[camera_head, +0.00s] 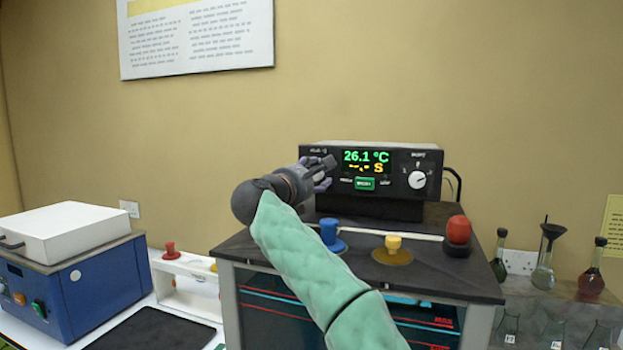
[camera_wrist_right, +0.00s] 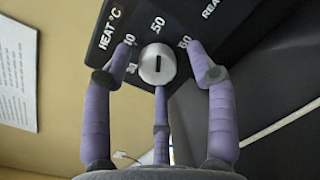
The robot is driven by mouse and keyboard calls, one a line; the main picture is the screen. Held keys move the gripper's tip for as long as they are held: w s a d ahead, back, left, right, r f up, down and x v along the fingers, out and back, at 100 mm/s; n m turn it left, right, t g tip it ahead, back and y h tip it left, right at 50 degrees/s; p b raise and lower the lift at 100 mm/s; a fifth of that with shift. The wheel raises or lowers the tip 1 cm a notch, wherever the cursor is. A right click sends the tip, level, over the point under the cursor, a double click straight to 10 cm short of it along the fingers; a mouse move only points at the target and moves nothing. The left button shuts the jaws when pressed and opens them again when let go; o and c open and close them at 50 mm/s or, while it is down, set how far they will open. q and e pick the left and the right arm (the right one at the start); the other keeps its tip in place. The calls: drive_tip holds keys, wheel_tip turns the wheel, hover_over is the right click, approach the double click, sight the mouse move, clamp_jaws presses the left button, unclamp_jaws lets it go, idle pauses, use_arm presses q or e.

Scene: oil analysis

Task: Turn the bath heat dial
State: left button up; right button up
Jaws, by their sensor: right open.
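The bath control unit (camera_head: 400,160) stands on top of the bath, its display reading 26.1 °C. In the right wrist view, the silver heat dial (camera_wrist_right: 157,63) has a dark slot and sits on a black panel marked HEAT °C, with numbers around it including 50. My right gripper (camera_head: 322,168) is at the left end of the panel and hides the dial in the head view. In the wrist view its purple fingers (camera_wrist_right: 158,52) are open, one on each side of the dial and a third below. I cannot tell whether any finger touches it. My left gripper is not in view.
A second white dial (camera_head: 417,180) and a green button (camera_head: 365,183) are on the panel. Blue (camera_head: 330,232), yellow (camera_head: 393,243) and red (camera_head: 458,230) stoppers stand on the bath top. A blue machine (camera_head: 75,285) is left; flasks (camera_head: 591,275) are right.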

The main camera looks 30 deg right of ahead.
drive_tip(key=v, duration=1.2)
